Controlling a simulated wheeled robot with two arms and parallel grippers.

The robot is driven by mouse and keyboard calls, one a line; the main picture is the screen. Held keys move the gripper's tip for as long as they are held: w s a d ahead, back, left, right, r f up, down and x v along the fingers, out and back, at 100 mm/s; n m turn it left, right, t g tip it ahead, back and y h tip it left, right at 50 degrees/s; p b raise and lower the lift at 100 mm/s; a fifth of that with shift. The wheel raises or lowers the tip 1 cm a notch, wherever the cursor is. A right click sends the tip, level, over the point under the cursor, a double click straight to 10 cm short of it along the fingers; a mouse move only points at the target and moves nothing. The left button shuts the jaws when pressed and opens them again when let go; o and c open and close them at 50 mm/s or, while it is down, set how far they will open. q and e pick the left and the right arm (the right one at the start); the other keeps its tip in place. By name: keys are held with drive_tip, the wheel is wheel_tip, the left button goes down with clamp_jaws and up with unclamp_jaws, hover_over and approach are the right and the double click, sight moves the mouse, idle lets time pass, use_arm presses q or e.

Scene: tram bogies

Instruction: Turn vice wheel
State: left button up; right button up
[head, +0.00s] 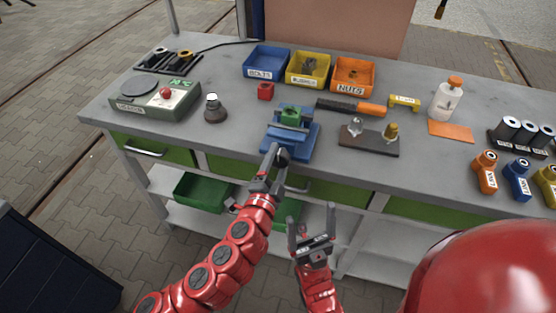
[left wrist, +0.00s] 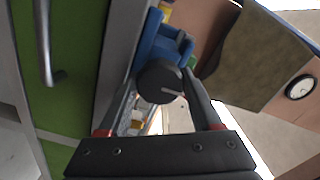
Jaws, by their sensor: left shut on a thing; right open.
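The blue vice (head: 290,138) stands near the front edge of the bench with a green block (head: 291,116) at its jaws. Its dark round wheel (head: 284,157) faces the front. In the left wrist view the wheel (left wrist: 160,82) sits between the fingers, with a pale line on its face. My left gripper (head: 276,158) is shut on the wheel; its fingers also show in the left wrist view (left wrist: 162,110). My right gripper (head: 312,226) is open and empty, fingers up, in front of the bench and below its top.
Blue, yellow and orange bins (head: 310,70) stand at the back. A green drawer (head: 330,190) with a handle is below the bench top.

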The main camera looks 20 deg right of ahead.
use_arm(q)
drive_tip(key=o, duration=1.4)
drive_tip(key=shift+s+a+f, duration=0.1)
drive_tip(key=shift+s+a, duration=0.25)
drive_tip(key=shift+s, duration=0.1)
drive_tip(key=shift+p+v, duration=2.7)
drive_tip(key=shift+v, duration=5.45)
